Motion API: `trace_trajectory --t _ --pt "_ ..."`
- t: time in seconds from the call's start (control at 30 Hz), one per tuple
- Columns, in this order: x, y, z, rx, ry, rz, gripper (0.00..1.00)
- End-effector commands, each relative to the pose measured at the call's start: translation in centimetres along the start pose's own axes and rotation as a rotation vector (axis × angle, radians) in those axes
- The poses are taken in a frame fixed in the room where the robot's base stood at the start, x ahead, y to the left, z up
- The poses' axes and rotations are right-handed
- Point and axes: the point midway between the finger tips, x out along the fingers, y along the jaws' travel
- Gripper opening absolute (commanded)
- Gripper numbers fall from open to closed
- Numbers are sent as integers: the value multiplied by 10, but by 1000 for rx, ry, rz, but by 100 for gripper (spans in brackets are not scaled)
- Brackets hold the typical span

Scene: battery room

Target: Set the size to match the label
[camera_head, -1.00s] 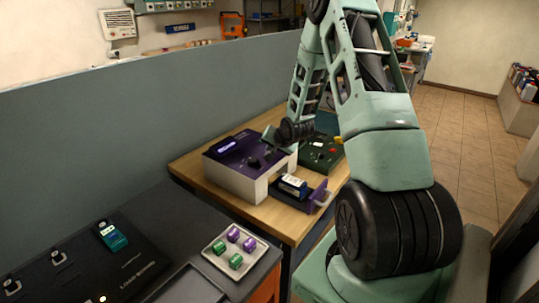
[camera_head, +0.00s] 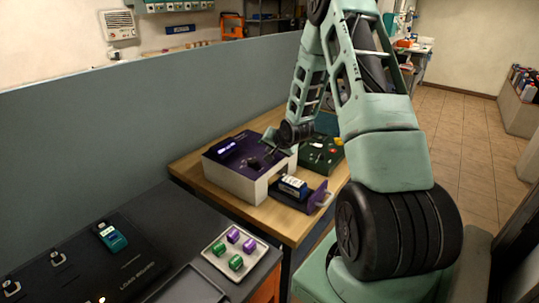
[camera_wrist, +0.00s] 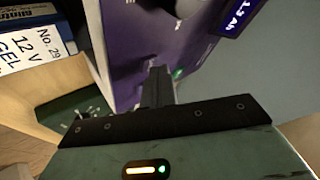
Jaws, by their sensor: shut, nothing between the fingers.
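A charger with a purple top and pale sides (camera_head: 236,180) stands on the wooden table. Its lit display (camera_head: 227,147) also shows in the wrist view (camera_wrist: 236,17), where it seems to read "1.9 Ah", partly cut off. A dark knob (camera_head: 253,162) is on the purple panel. A battery (camera_head: 293,187) sits in a dark holder at the charger's front right. Its white label (camera_wrist: 25,52) reads "No. 29", "12 V", "GEL" in the wrist view. My gripper (camera_wrist: 158,78) is shut and empty over the purple panel, beside a green light; contact with any control cannot be told.
A green box (camera_head: 320,153) with red and yellow controls stands behind the battery holder. A tray (camera_head: 211,249) with green and purple cubes is on the dark bench (camera_head: 178,237). A grey partition (camera_head: 110,130) runs behind the table.

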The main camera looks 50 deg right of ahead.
Motion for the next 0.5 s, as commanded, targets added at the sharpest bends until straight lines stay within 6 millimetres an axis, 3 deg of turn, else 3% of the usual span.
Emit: trace_trajectory --t 0.5 --pt "-8 -6 -6 0 1 0 0"
